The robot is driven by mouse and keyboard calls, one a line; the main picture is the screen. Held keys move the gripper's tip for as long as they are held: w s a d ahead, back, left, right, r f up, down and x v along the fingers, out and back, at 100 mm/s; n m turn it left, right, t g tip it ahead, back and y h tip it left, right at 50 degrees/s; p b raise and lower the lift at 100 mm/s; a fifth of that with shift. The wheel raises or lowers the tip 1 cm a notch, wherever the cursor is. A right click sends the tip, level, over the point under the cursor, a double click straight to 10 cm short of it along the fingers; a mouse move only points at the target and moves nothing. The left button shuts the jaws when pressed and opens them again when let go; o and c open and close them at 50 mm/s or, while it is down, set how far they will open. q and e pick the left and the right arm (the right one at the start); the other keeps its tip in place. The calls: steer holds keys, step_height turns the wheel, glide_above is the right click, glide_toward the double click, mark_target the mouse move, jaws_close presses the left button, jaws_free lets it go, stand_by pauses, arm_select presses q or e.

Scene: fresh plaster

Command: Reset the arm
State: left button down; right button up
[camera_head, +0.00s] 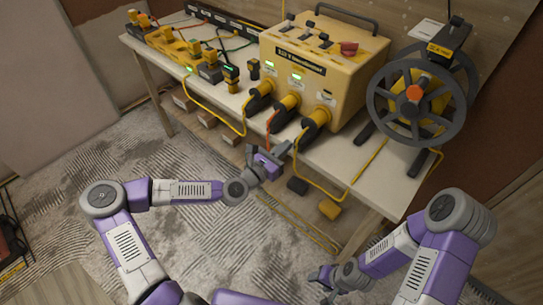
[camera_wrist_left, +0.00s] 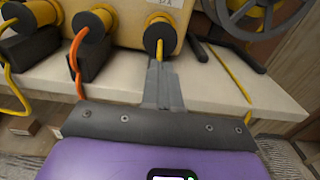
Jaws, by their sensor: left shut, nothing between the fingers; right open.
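My left gripper (camera_head: 278,153) is in the middle of the head view, at the front edge of the table below the yellow power box. Its fingers are shut with nothing between them; in the left wrist view the closed fingers (camera_wrist_left: 163,88) point at the table edge, below a black plug with a yellow cable. My right gripper (camera_head: 322,280) is low in the head view, over the floor in front of the table. It is open and empty, and its fingertips are small and partly hidden by the arm.
The table (camera_head: 345,165) carries a yellow power box (camera_head: 320,75) with several plugged cables, a cable reel (camera_head: 415,105) and a power strip (camera_head: 180,45) with plugs. Yellow and orange cables hang over its front edge near my left gripper. The patterned floor (camera_head: 60,200) is mostly clear.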

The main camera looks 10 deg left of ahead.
arm_select(q)
steer(key=shift+p+v, duration=0.35)
steer(key=shift+v, duration=2.2)
steer(key=s+d+f+m+g, duration=0.5)
steer(key=s+f+m, duration=0.15)
steer(key=f, duration=0.25)
steer(key=s+d+f+m+g, duration=0.5)
steer(key=f+m, duration=0.3)
steer(key=f, duration=0.2)
steer(key=s+a+f+m+g+y, duration=0.4)
steer(key=s+a+f+m, duration=0.4)
steer(key=s+m, duration=0.3)
steer(key=shift+s+f+m+g+y+p, duration=0.3)
steer(key=shift+s+f+m+g+p, duration=0.25)
steer(key=shift+f+m, duration=0.4)
steer(key=shift+w+r, duration=0.15)
